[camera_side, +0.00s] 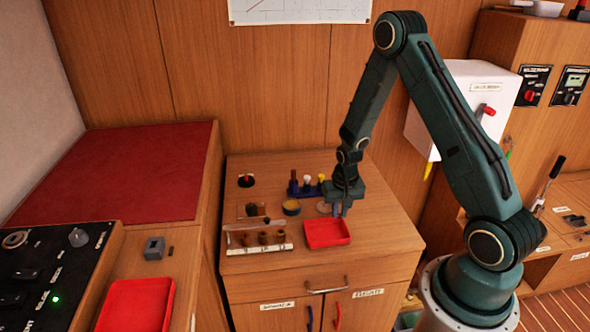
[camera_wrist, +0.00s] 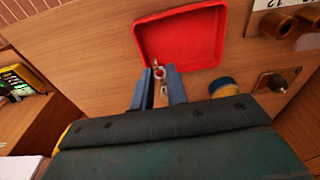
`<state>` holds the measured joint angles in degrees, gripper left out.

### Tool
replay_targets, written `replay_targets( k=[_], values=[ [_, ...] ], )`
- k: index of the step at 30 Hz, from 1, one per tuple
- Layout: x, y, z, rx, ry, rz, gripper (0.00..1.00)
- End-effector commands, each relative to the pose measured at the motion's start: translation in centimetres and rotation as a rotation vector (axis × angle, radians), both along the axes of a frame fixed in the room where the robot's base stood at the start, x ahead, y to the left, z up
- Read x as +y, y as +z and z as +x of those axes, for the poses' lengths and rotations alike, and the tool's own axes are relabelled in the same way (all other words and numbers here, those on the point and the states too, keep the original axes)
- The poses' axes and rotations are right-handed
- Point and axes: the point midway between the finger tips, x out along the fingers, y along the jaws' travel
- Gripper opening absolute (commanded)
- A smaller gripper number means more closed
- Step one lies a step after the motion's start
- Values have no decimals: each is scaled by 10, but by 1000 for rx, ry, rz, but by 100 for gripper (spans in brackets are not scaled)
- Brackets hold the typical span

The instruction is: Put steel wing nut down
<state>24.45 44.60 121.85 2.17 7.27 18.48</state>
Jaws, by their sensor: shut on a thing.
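The steel wing nut (camera_wrist: 159,74) shows in the wrist view as a small shiny metal piece between my fingertips. My gripper (camera_wrist: 160,76) is shut on it. In the side view my gripper (camera_side: 341,211) points down over the wooden cabinet top, just behind the right part of a shallow red tray (camera_side: 327,234). The wing nut is too small to make out there. The red tray also shows in the wrist view (camera_wrist: 185,32), just beyond my fingertips, and its visible floor looks empty. I cannot tell how high the nut is held.
A blue-and-yellow tin (camera_side: 291,208) and a blue stand (camera_side: 308,190) with upright coloured pieces stand left of my gripper. A pale rack (camera_side: 259,249) with brown cups lies left of the tray. Another red tray (camera_side: 136,306) is at lower left.

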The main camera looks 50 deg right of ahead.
Motion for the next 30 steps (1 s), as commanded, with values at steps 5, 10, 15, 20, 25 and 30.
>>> replay_targets(
  k=[5,10,15,20,25,30],
  values=[
    [0,-20,0,0,0,0,0],
    [0,-27,0,-1,0,-1,0],
    [0,-27,1,-1,0,-1,0],
    [0,-36,0,1,0,1,0],
    [0,-53,0,1,0,1,0],
    [0,-64,0,-1,0,-1,0]
  ],
)
